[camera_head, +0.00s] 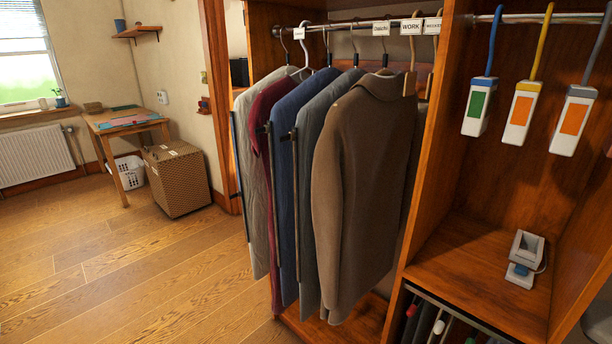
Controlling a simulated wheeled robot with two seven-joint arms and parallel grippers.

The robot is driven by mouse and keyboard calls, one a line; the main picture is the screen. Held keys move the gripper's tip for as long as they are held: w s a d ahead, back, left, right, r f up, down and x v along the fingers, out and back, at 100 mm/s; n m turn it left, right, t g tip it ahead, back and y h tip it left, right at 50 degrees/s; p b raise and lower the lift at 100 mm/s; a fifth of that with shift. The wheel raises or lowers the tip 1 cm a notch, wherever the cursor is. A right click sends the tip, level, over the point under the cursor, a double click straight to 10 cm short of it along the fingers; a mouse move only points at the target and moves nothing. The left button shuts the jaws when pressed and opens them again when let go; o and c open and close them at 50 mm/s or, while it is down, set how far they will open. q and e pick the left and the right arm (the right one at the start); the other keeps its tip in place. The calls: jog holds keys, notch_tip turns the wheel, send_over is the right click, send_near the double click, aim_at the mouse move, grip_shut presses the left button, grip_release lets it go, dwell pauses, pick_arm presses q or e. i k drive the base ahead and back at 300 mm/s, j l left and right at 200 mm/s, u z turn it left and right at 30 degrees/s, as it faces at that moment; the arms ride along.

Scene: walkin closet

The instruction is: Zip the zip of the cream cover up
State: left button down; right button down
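The palest hanging cover (258,170), a greyish cream, hangs at the left end of the rail, partly behind the maroon one. A thin dark vertical strip (239,175) runs down its left edge and looks like its zip. I cannot make out its pull or how far the zip is closed. The maroon cover (263,135) and blue cover (288,180) hang to its right; small dark tabs and long dark strips show near their front edges. Neither of my grippers shows.
A grey garment (312,170) and a brown coat (365,190) hang farther right on the rail (372,27). A wooden shelf (470,270) holds a grey device (525,258); coloured tags (520,115) hang above. Open floor (150,270) lies left, with a wicker box (178,180) beyond.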

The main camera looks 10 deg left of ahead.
aim_at(238, 194)
jog(key=i+j+z, duration=0.1)
jog(key=j, duration=0.35)
jog(key=i+j+z, duration=0.1)
jog(key=i+j, duration=0.15)
jog(key=j, duration=0.15)
jog(key=i+j, duration=0.1)
jog(key=j, duration=0.35)
jog(key=i+j+z, duration=0.15)
jog(key=j, duration=0.3)
jog(key=i+j+z, duration=0.1)
jog(key=j, duration=0.4)
jog(key=i+j+z, duration=0.1)
jog(key=j, duration=0.35)
